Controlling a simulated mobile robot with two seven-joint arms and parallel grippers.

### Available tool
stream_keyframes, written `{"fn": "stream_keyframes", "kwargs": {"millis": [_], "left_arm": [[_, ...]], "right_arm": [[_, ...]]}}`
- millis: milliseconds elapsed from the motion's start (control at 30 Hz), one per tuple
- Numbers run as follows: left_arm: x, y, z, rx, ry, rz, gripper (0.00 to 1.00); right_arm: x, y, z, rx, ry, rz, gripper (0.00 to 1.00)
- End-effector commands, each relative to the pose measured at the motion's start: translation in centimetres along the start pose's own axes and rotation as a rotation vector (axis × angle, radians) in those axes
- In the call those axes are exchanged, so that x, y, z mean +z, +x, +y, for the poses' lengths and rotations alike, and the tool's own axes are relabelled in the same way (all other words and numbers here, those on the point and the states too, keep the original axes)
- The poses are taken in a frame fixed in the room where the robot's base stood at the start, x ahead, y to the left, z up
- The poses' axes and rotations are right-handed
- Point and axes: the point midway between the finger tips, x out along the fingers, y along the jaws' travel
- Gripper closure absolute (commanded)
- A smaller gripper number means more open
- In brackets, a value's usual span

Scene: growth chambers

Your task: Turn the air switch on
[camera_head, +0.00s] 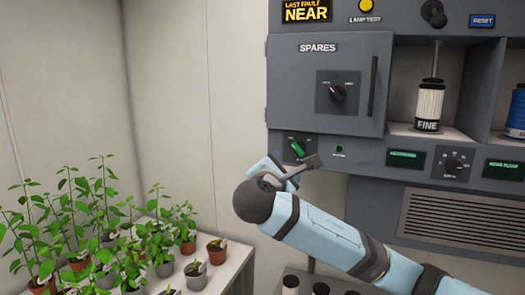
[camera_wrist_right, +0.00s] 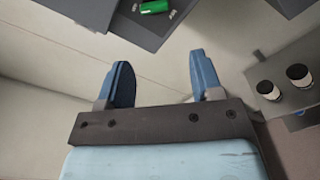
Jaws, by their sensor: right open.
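A green switch (camera_head: 298,149) sits on the lower left of the grey wall panel, under the SPARES door. Its small label is too small to read, so I cannot tell whether it is the air switch. A green part (camera_wrist_right: 155,6), probably the same switch, shows at the top edge of the right wrist view. My right gripper (camera_wrist_right: 160,62) is open and empty, with its two blue fingers apart and short of that green part. In the head view my right wrist is just below the switch and partly hides the gripper. My left gripper is not in view.
The grey SPARES door (camera_head: 327,83) with a black knob (camera_head: 337,92) is above. A FINE canister (camera_head: 429,105) stands in a bay to the right, above a vent grille (camera_head: 460,218). Potted plants stand on a white bench (camera_head: 222,275) at left.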

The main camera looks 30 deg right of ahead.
Motion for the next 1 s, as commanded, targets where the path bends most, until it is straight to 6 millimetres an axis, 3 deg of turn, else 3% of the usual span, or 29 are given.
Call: {"fn": "stream_keyframes", "kwargs": {"millis": [100,267,700,1000], "left_arm": [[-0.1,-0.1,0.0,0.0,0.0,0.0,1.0],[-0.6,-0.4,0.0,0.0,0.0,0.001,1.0],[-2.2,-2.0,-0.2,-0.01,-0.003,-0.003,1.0],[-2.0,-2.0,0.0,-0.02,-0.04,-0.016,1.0]], "right_arm": [[1.2,0.3,0.5,-0.009,-0.011,-0.032,0.4],[1.4,2.0,0.5,-0.013,-0.015,-0.035,0.4],[1.7,10.9,0.5,-0.012,-0.012,-0.033,0.4],[1.6,13.7,0.3,-0.011,-0.011,-0.031,0.4]]}}
